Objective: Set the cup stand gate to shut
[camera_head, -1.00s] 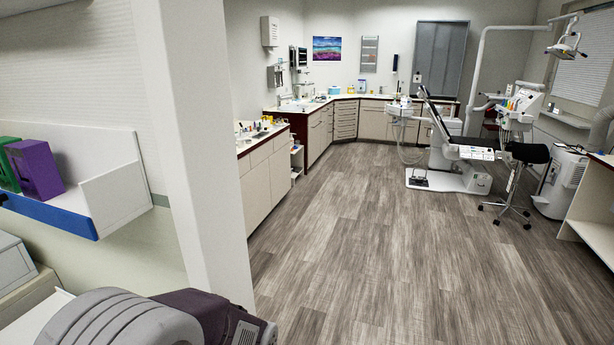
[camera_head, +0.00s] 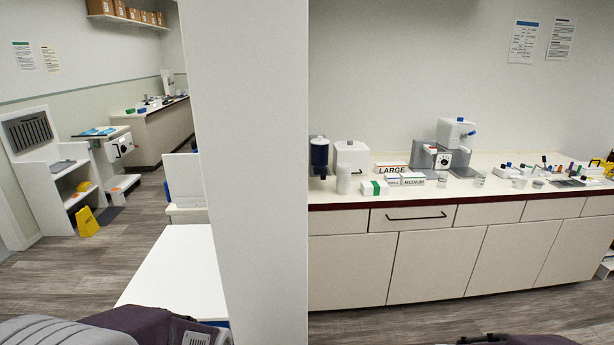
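I cannot make out a cup stand or its gate for certain at this distance. On the long counter (camera_head: 500,196) at right stand small cups (camera_head: 479,178) and a grey and white machine (camera_head: 446,150) with a dark dial. Left of them are a white canister (camera_head: 350,157) and a dark blue-topped dispenser (camera_head: 319,157). Part of my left arm shows at the bottom left, and a small dark part of mine shows at the bottom right. Neither gripper's fingers are in view.
A pale wall end (camera_head: 246,170) splits the view. Left of it are a white tabletop (camera_head: 180,270), a yellow floor sign (camera_head: 87,222) and a white shelf unit (camera_head: 60,185). Signs reading LARGE (camera_head: 391,168) and MEDIUM (camera_head: 413,181) stand on the counter. The floor before its cabinets is clear.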

